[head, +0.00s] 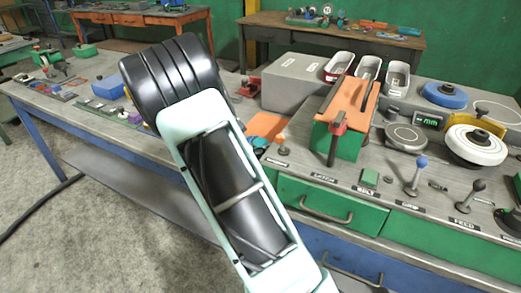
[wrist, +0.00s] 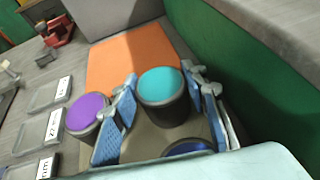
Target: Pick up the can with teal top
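The can with the teal top (wrist: 160,87) is upright in the wrist view, dark-sided, at the near end of an orange mat (wrist: 130,52). My gripper (wrist: 162,82) has its blue-padded fingers apart, one on each side of this can. Narrow gaps seem to show beside the can, though contact low down cannot be judged. A purple-topped can (wrist: 88,113) stands just left of the left finger. A blue-topped can (wrist: 188,150) is nearer the camera, mostly hidden by my gripper.
Labelled flat trays (wrist: 50,92) lie to the left in the wrist view. A green-sided block (wrist: 260,70) rises close on the right. In the head view, the bench holds a grey box (head: 290,82), an orange-topped green fixture (head: 345,115) and several knobbed levers (head: 417,175).

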